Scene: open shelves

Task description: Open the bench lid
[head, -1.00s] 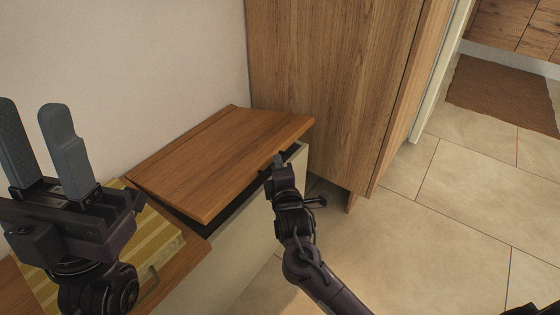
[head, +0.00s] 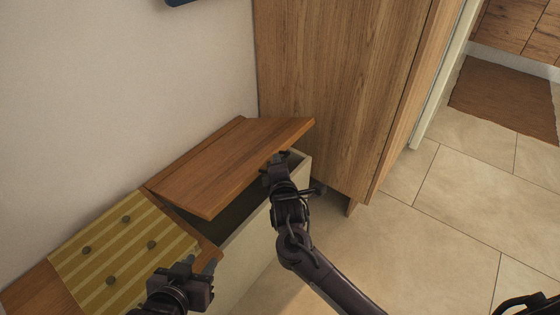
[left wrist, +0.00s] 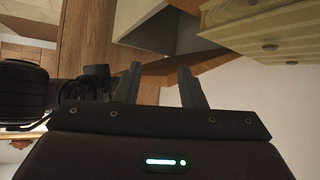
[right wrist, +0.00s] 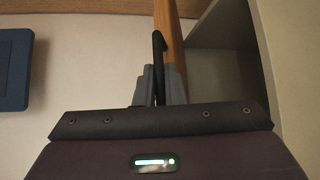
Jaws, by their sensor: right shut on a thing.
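The wooden bench lid (head: 228,165) is partly raised and tilted, with a dark opening (head: 243,205) between it and the pale bench box (head: 240,265). My right gripper (head: 278,158) is at the lid's front edge. In the right wrist view its fingers (right wrist: 158,88) are closed around a slim black handle (right wrist: 158,50) beside the lid's edge (right wrist: 173,35). My left gripper (head: 207,266) is low, in front of the cushioned section. In the left wrist view its fingers (left wrist: 160,88) are apart with nothing between them.
A yellow striped cushion (head: 122,249) lies on the bench left of the lid. A tall wooden cabinet (head: 335,80) stands close at the right end. A wall is behind the bench. The tiled floor (head: 460,210) to the right is clear. A brown mat (head: 505,98) lies farther back.

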